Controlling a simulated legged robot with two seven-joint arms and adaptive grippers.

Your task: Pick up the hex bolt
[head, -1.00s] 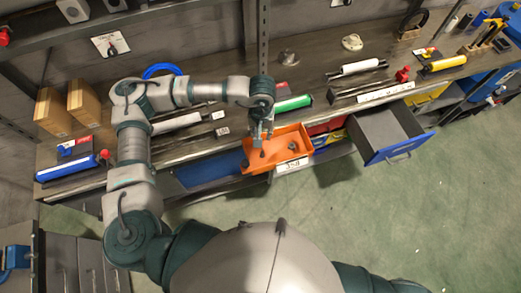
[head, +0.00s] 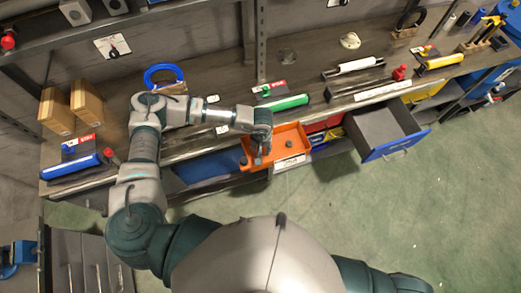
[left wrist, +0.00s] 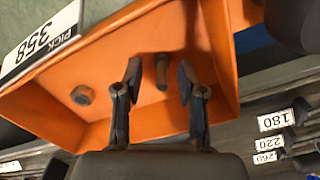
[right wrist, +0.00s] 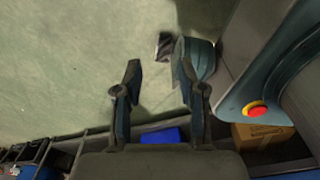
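An orange bin (head: 300,132) with a white label stands at the bench front; it also fills much of the left wrist view (left wrist: 120,50). My left gripper (head: 258,157) is open at the bin's left part. My right gripper (right wrist: 158,75) is open and empty, over the floor.
An open grey drawer (head: 380,127) with a blue front juts out right of the bin. A green cylinder (head: 289,103) lies on the bench behind the bin. Green floor (head: 330,210) is clear in front. Bin walls rise close around my left fingers.

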